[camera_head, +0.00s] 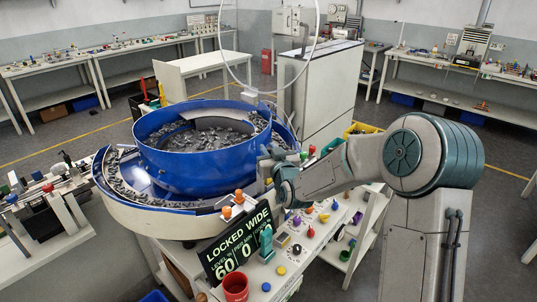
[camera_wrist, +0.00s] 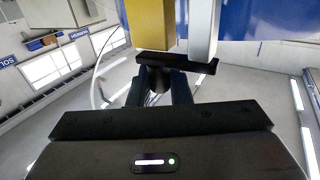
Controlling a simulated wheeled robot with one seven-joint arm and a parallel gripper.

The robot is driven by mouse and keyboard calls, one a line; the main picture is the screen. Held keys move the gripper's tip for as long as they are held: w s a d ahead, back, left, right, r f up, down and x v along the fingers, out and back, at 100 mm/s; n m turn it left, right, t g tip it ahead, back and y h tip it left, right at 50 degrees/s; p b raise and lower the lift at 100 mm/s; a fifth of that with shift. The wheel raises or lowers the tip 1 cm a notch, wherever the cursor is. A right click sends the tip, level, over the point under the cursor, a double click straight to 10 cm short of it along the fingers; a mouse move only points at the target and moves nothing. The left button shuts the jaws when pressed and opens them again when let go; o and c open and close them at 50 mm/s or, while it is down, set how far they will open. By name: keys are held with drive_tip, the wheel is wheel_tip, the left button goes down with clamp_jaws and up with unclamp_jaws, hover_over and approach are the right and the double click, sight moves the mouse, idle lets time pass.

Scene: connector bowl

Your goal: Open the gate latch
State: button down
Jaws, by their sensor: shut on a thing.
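The blue bowl (camera_head: 190,165) is full of small dark parts and has a curved outer track. My gripper (camera_head: 268,160) is at the bowl's right side, partly hidden by my wrist. In the wrist view my gripper (camera_wrist: 160,92) is shut on a dark knob-like piece (camera_wrist: 158,80). A black bar (camera_wrist: 175,62) with an upturned right end lies across just beyond the fingertips; it looks like the gate latch. A yellow block (camera_wrist: 150,25) and a pale grey post (camera_wrist: 202,30) stand right behind the bar. Whether the latch is engaged cannot be told.
A black sign (camera_head: 238,245) reads "LOCKED WIDE", with 60 and 0. A red cup (camera_head: 235,287) and several small coloured items stand on the white bench below. A tall white cabinet (camera_head: 318,90) stands behind.

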drive_tip(key=h+b, duration=0.1)
drive_tip(key=m+b, duration=0.1)
drive_tip(key=h+b, duration=0.1)
drive_tip(key=shift+s+f+m+t+h+b, duration=0.3)
drive_tip(key=shift+m+t+b, duration=0.05)
drive_tip(key=shift+m+t, duration=0.05)
drive_tip(key=shift+s+d+r+m+h+b, duration=0.15)
drive_tip(key=shift+m+h+b, duration=0.45)
drive_tip(key=shift+h+b, duration=0.35)
drive_tip(key=shift+s+d+r+m+g+h+p, duration=0.1)
drive_tip(key=shift+s+m+g+h+p, duration=0.5)
drive_tip(key=shift+m+g+h, duration=1.3)
drive_tip(key=shift+s+d+r+m+g+h+p, duration=0.1)
drive_tip(key=shift+s+m+g+h+p, duration=0.5)
drive_tip(key=shift+m+h, duration=2.45)
drive_tip(key=shift+s+m+g+h+p, duration=0.55)
drive_tip(key=shift+m+g+h, duration=0.85)
drive_tip(key=shift+h, duration=2.1)
drive_tip(key=shift+s, duration=0.2)
drive_tip(key=c, duration=1.4)
unclamp_jaws()
